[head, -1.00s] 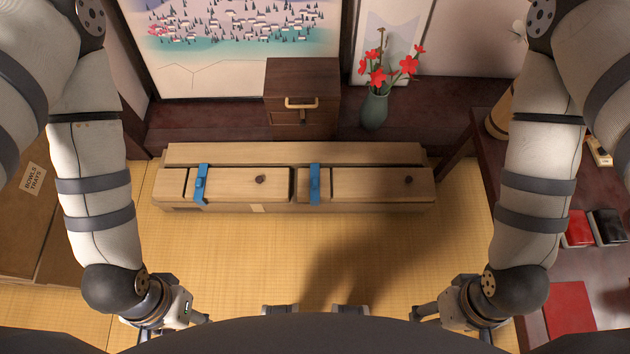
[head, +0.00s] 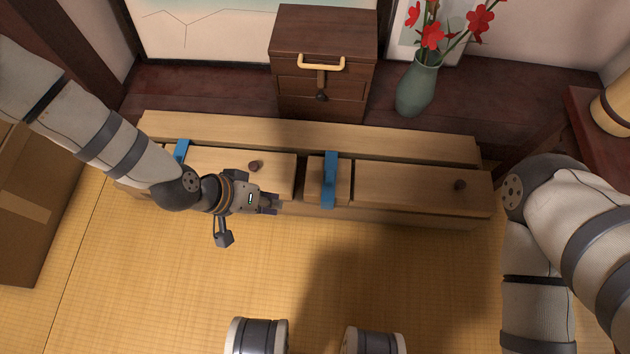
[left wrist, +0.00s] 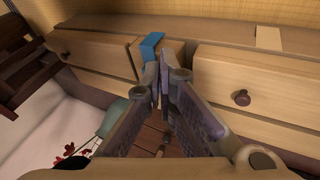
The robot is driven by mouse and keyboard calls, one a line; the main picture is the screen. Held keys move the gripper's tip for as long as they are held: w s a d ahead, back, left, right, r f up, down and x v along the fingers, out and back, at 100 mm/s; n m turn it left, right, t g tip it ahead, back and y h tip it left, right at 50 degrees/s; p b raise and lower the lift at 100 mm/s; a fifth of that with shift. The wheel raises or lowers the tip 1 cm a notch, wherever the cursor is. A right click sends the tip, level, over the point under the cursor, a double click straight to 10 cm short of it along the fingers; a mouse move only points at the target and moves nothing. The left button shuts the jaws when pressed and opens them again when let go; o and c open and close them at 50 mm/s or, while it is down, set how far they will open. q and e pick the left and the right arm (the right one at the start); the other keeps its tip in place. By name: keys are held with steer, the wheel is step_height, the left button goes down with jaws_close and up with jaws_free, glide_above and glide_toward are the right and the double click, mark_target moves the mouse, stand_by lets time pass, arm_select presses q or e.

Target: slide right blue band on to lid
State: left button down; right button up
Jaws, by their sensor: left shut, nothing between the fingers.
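The right blue band (head: 329,182) wraps the short wooden piece between the two lids of the long box. The right lid (head: 405,185), with a dark knob, lies just right of that piece. The left lid (head: 222,170) also has a dark knob. My left gripper (head: 277,206) is shut and empty at the box's front edge, left of the right band and apart from it in the head view. In the left wrist view the right band (left wrist: 151,47) shows just beyond the shut fingertips (left wrist: 160,72); whether they touch is unclear. My right gripper is out of view.
The left blue band (head: 181,151) is partly hidden by my left arm. A small drawer chest (head: 323,60) and a green vase (head: 416,88) with red flowers stand behind the box. A cardboard box (head: 25,215) stands at left. The tatami in front is clear.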

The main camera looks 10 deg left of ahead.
mark_target(324, 177)
arm_select(q)
steer(key=w+a+f+t+b, duration=0.1)
steer(key=w+f+b, duration=0.1)
steer(key=w, duration=0.6)
steer(key=shift+w+a+f+t, duration=0.15)
steer(key=shift+a+f+t, duration=0.05)
steer(key=shift+t, duration=0.1)
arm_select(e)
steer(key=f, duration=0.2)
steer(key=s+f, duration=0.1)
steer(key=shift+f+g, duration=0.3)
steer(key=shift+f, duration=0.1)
arm_select(q)
steer(key=shift+f+b, duration=0.1)
steer(key=shift+b, duration=0.2)
